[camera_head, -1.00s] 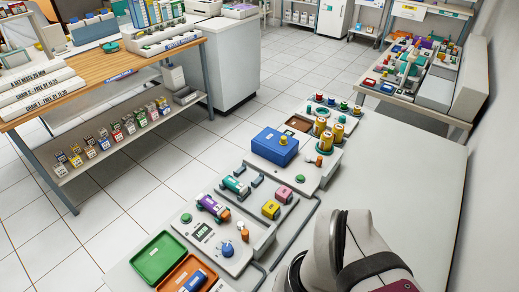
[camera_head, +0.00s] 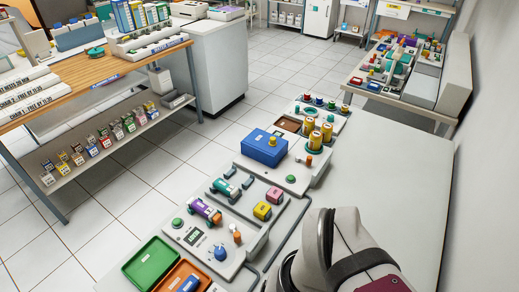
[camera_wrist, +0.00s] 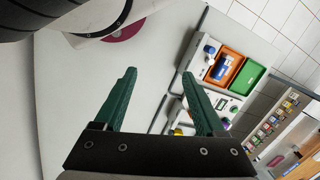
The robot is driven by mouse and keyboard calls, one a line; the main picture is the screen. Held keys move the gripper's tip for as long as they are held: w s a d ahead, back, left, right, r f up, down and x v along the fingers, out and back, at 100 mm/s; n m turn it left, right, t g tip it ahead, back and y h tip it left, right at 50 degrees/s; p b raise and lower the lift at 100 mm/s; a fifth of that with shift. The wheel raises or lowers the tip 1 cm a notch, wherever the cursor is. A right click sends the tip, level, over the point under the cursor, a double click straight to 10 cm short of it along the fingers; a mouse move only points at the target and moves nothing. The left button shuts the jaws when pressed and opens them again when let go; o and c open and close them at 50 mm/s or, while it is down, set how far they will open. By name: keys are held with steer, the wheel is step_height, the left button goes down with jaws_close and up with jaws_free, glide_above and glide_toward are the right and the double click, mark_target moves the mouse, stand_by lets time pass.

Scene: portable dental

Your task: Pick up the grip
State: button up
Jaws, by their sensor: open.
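I cannot tell for sure which thing is the grip. The head view shows my arm, but not the fingers.
The green tray (camera_head: 153,262) lies beside the orange tray (camera_head: 168,281). A blue box (camera_head: 264,148), yellow cylinders (camera_head: 315,138), a yellow block (camera_head: 262,211) and a pink block (camera_head: 275,195) stand along the devices. The table's right side (camera_head: 385,180) is clear. A wall bounds it.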

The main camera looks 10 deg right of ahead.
steer(key=w+d+r+m, duration=0.2)
steer(key=w+m, duration=0.3)
steer(key=w, duration=0.4)
steer(key=m+t+h, duration=0.2)
steer(key=m, duration=1.3)
glide_above(275, 192)
steer(key=s, duration=0.3)
step_height(275, 192, down, 7)
steer(key=w+f, duration=0.1)
steer(key=f, duration=0.8)
steer(key=w+f, duration=0.1)
steer(key=f, duration=0.3)
steer(key=shift+w+f, duration=0.35)
steer(key=c, duration=1.1)
